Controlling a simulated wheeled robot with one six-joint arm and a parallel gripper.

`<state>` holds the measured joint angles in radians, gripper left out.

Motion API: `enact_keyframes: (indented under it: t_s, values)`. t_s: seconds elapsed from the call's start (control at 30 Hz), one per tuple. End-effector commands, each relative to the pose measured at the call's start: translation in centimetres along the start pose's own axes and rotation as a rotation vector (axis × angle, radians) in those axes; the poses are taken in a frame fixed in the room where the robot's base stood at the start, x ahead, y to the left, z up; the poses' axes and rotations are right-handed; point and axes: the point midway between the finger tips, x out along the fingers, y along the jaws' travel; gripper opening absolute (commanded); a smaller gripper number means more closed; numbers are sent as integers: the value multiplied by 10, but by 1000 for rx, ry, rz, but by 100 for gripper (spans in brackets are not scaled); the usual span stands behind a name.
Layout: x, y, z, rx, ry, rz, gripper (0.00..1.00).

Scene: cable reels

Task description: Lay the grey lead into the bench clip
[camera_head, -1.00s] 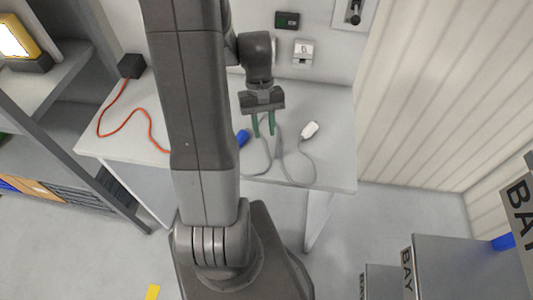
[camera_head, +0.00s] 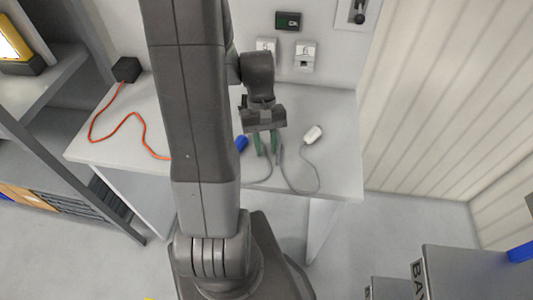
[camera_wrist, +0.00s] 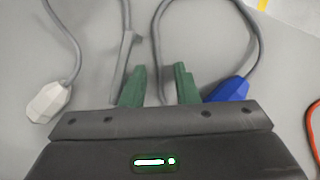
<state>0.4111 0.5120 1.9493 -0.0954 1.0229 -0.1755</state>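My gripper (camera_head: 267,150) is over the white bench (camera_head: 340,179), its two green fingers apart. In the wrist view my gripper (camera_wrist: 160,68) has a stretch of grey lead between the fingers, not visibly pinched. One grey lead (camera_head: 316,180) ends in a white plug (camera_head: 313,133), also in the wrist view (camera_wrist: 48,101). Another grey lead (camera_wrist: 255,32) ends in a blue plug (camera_wrist: 228,90), partly behind the right finger; it also shows in the head view (camera_head: 242,143). A small grey piece (camera_wrist: 128,45) left of the fingers may be the bench clip; I cannot tell.
A red-orange cable (camera_head: 138,118) runs from a black box (camera_head: 126,69) on the bench's left. Wall sockets (camera_head: 304,57) and a dark panel (camera_head: 288,21) are behind the bench. Shelves (camera_head: 45,140) stand left, grey bay units (camera_head: 470,270) at lower right.

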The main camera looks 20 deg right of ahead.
Motion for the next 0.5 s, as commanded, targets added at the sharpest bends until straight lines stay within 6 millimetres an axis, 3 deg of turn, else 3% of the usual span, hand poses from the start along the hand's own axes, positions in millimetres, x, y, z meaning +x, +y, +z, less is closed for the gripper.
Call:
enact_keyframes:
  t_s: [0.1, 0.37, 0.5]
  values:
    - [4, 0, 0, 0, 0, 0, 26]
    - [3, 0, 0, 0, -1, 0, 1]
    - [3, 0, 0, 0, -1, 0, 0]
